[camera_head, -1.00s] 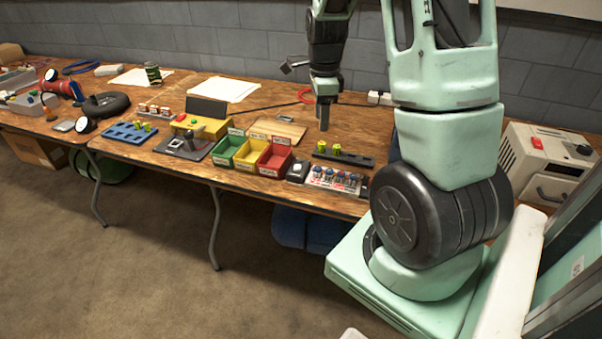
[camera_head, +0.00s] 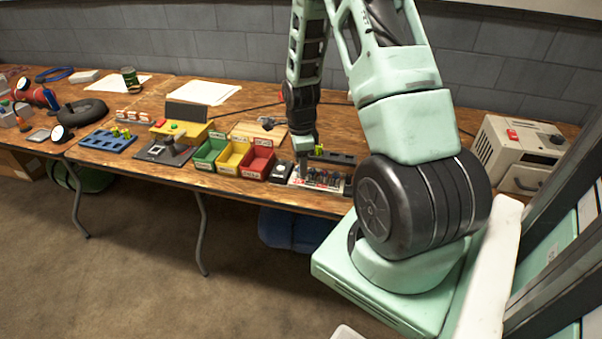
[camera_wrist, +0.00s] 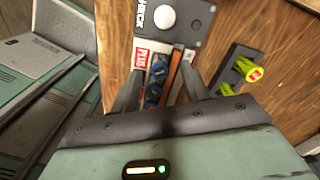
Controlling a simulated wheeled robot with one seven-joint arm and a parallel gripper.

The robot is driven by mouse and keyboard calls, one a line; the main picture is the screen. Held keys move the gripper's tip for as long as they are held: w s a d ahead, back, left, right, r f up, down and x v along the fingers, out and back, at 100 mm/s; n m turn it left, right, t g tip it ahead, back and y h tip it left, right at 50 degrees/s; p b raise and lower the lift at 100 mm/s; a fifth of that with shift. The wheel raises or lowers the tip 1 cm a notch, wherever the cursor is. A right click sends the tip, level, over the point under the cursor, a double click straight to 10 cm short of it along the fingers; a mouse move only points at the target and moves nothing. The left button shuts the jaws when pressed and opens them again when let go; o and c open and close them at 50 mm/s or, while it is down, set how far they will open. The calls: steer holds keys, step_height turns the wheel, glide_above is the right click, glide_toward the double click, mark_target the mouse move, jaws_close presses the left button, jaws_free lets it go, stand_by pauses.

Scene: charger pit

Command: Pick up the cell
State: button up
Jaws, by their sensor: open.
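My gripper (camera_head: 302,168) is low over a white tray (camera_head: 331,185) with several blue-topped pieces. In the wrist view its fingers (camera_wrist: 160,85) are open, with blue-topped pieces (camera_wrist: 154,88) showing between them. I cannot tell whether the fingers touch anything. Yellow-green cells (camera_wrist: 243,67) stand in a black rack (camera_wrist: 228,57) to the right in the wrist view, outside the fingers. In the head view that black rack (camera_head: 340,158) is just behind the tray, and my gripper partly hides the cells.
A black box with a white button (camera_wrist: 174,35) adjoins the tray. Green (camera_head: 207,152), yellow (camera_head: 232,158) and red (camera_head: 257,163) bins stand left of my gripper. A blue rack (camera_head: 104,143) is farther left. A beige machine (camera_head: 518,150) stands right.

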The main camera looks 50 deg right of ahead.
step_height(320, 180, down, 2)
steer(key=shift+f, duration=0.1)
jaws_close()
steer(key=shift+r, duration=0.2)
